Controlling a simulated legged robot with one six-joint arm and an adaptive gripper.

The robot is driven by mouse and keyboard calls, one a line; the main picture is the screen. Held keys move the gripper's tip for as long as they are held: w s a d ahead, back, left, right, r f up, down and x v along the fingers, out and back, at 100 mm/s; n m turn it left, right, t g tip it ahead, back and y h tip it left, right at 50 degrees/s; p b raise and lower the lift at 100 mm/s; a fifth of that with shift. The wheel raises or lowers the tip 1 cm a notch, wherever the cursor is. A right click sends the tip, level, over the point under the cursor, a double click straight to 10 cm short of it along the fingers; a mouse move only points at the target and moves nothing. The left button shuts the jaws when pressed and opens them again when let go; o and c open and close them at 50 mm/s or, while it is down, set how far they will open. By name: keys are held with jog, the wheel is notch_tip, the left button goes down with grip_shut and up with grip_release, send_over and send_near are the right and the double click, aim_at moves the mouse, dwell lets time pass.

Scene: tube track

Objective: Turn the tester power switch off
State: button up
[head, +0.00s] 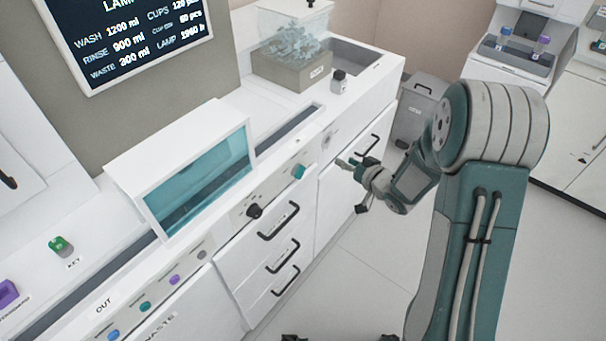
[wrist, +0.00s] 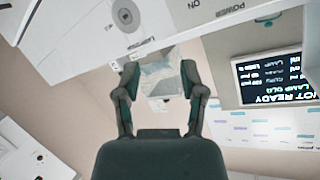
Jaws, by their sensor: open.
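My gripper (head: 352,163) is open and empty, held in front of the white tester cabinet near its upper front panel. In the wrist view its two fingers (wrist: 160,76) are spread with nothing between them. The front panel carries a black knob (head: 254,210) and a teal knob (head: 299,171). Their labels are too small to read in the head view. In the wrist view a "POWER" label (wrist: 228,14) and an "ON" mark show on the white panel at the top edge. The switch itself is not clearly visible there, and I cannot tell its position.
Drawers with black handles (head: 278,221) lie below the panel. A wall screen (wrist: 272,78) reads "NOT READY". The floor in front is free.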

aim_at(303, 174)
jog(key=s+a+f+m+g+y, duration=0.1)
jog(key=s+a+f+y, duration=0.2)
jog(key=s+f+y, duration=0.4)
jog(key=shift+h, duration=0.6)
jog(key=x, duration=0.4)
jog(key=w+x, duration=0.1)
jog(key=x, duration=0.3)
jog(key=d+x, duration=0.1)
jog(key=x, duration=0.3)
jog(key=shift+w+f, duration=0.25)
jog(key=shift+w, duration=0.15)
grip_shut()
